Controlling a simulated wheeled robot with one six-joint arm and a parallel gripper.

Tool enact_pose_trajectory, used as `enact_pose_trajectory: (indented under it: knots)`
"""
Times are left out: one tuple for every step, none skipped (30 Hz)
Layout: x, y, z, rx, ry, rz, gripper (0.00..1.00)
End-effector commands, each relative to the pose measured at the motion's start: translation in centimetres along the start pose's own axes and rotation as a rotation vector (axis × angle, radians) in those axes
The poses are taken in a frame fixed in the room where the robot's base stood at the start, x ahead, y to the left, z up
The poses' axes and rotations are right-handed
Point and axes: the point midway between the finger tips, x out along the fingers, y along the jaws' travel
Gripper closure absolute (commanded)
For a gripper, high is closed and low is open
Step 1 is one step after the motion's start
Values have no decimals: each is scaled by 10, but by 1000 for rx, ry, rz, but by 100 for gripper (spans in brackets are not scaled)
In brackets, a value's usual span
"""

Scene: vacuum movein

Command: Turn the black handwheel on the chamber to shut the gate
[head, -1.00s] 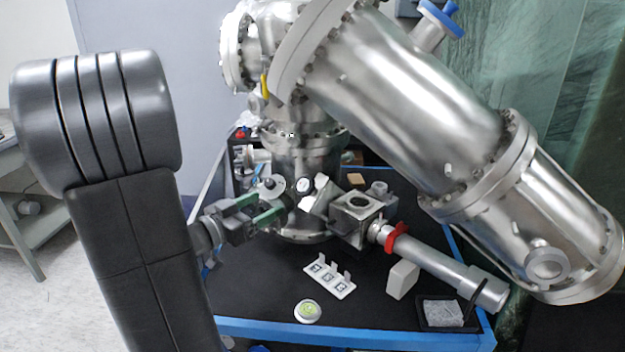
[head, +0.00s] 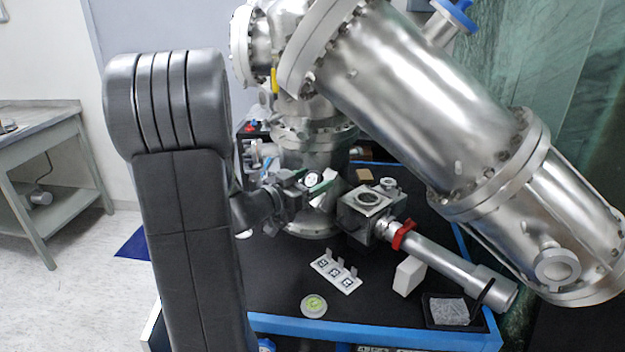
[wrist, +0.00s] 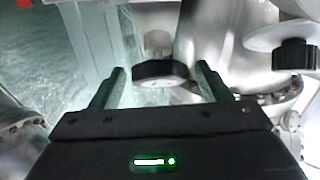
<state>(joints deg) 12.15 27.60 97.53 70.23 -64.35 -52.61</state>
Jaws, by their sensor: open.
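The black handwheel (wrist: 160,72) shows in the wrist view as a dark, faceted knob seen edge-on, with a pale stem behind it. It lies between the two fingers of my gripper (wrist: 162,82), with a gap on both sides. I cannot tell its distance in depth. In the head view my gripper (head: 318,183) is open at the lower front of the steel chamber (head: 312,150). I cannot make out the handwheel in the head view. The gate itself is not visible.
A second black knob (wrist: 295,54) on a white disc is at the right in the wrist view. A steel cube fitting (head: 365,215) with a red-collared tube (head: 440,258) is right of my gripper. A marker plate (head: 336,274) and round green-centred disc (head: 313,305) lie on the black bench top.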

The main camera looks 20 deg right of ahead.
Motion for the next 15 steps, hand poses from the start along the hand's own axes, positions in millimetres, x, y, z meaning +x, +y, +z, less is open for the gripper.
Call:
enact_pose_trajectory:
  knots:
    - [3, 0, 0, 0, 0, 1, 30]
    - [4, 0, 0, 0, 0, 1, 30]
    - [5, 1, 0, 0, 0, 1, 30]
    - [6, 0, 0, 0, 0, 1, 30]
    - [6, 0, 0, 0, 0, 1, 30]
    - [6, 0, 0, 0, 0, 1, 30]
    - [6, 0, 0, 0, 0, 1, 30]
    - [6, 0, 0, 0, 0, 1, 30]
    - [6, 0, 0, 0, 0, 0, 30]
    - [6, 0, 0, 0, 0, 0, 30]
    - [6, 0, 0, 0, 0, 0, 32]
    - [6, 0, 0, 0, 0, 0, 40]
    - [5, 0, 0, 0, 0, 0, 46]
    - [5, 0, 0, 0, 0, 0, 51]
    - [5, 0, 0, 0, 0, 0, 59]
